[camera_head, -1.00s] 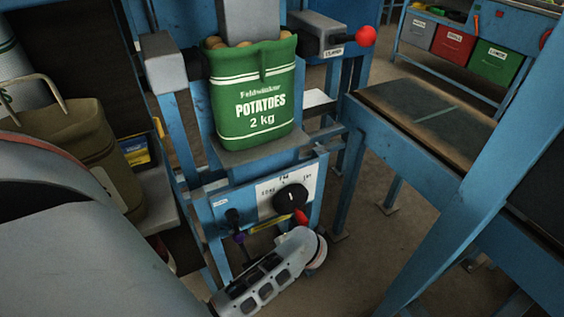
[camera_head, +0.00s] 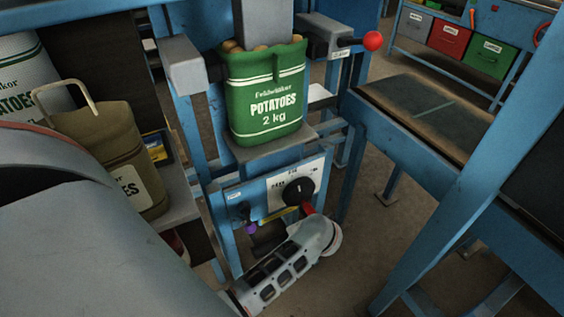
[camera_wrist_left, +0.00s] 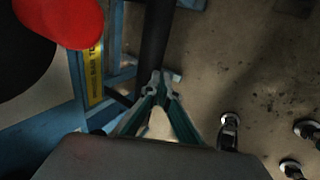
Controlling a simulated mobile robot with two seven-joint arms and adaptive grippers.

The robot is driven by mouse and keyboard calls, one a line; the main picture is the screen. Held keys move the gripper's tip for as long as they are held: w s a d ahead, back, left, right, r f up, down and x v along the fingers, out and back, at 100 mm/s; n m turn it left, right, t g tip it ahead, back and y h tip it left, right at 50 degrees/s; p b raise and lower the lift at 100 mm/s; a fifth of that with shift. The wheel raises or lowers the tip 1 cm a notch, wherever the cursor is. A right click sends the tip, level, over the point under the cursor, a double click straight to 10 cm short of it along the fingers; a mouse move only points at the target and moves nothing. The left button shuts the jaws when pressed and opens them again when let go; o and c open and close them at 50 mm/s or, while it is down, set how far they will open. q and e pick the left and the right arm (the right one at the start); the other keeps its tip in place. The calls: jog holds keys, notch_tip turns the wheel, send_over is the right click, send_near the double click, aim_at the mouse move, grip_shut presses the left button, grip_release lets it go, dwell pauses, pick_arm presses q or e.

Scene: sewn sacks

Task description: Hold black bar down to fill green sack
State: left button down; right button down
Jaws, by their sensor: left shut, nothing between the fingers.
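The green sack (camera_head: 265,97) stands upright on a small grey shelf in the blue machine. It reads "POTATOES 2 kg", and potatoes show at its mouth under a grey chute (camera_head: 262,22). The black bar (camera_wrist_left: 157,40) runs down from the top edge in the left wrist view. My left gripper (camera_wrist_left: 160,82) is shut and empty, its fingertips at the bar's near end; I cannot tell whether they touch. In the head view my left wrist is low in front of the machine and the fingertips are hidden. My right gripper is not in view.
A black dial (camera_head: 298,191) sits on the panel below the sack. A red-ended lever (camera_head: 373,41) sticks out at the upper right. A brown sack (camera_head: 105,150) stands at the left. A blue-framed table (camera_head: 425,112) is at the right, with bins (camera_head: 449,40) behind.

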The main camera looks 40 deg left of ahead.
pick_arm(q)
jog(key=p+v, duration=0.2)
jog(key=v, duration=0.7)
jog(key=shift+w+r+p, duration=0.25)
jog(key=shift+r+p, duration=0.15)
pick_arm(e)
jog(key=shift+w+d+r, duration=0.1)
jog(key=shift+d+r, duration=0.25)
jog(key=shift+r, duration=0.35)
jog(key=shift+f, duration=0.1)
